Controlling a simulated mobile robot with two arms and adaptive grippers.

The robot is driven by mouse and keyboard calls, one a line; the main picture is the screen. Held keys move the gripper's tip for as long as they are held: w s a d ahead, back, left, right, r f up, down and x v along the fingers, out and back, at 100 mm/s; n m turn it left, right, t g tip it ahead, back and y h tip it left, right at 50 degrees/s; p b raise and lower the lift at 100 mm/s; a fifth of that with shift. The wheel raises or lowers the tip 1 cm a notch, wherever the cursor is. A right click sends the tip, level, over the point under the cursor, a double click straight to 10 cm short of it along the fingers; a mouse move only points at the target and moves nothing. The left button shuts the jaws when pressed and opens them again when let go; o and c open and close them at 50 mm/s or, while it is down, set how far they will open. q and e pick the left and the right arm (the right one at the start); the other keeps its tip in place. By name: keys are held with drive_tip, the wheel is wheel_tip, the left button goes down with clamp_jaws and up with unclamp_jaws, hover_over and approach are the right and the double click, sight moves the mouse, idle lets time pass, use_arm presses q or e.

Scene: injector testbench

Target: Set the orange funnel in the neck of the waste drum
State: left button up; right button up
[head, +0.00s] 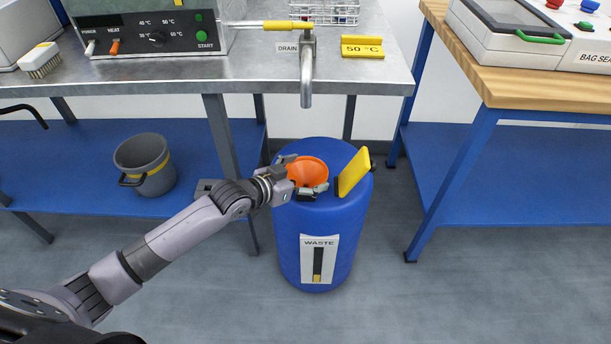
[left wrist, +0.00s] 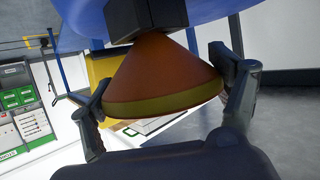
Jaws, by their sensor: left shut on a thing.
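The blue waste drum (head: 287,240) stands upright on the floor below the bench edge, with a WASTE label on its front. The orange funnel (head: 307,170) is over the left part of the drum's top, wide mouth up. My left gripper (head: 304,176) is shut on the funnel, its fingers on either side. In the left wrist view, the funnel (left wrist: 160,72) narrows toward a dark block (left wrist: 148,17) at the blue drum top, which looks like the neck. The spout's tip is hidden, so I cannot tell whether it is inside. My right gripper is out of view.
A yellow plate (head: 353,173) stands tilted on the drum's top, right of the funnel. The drain spout (head: 306,85) hangs from the bench above. A grey bucket (head: 146,165) sits on the blue shelf at left. A wooden-topped bench (head: 540,88) stands at right.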

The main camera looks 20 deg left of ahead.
use_arm(q)
drive_tip(key=shift+f, duration=0.1)
drive_tip(key=o, duration=1.1)
drive_tip(key=shift+c, duration=0.2)
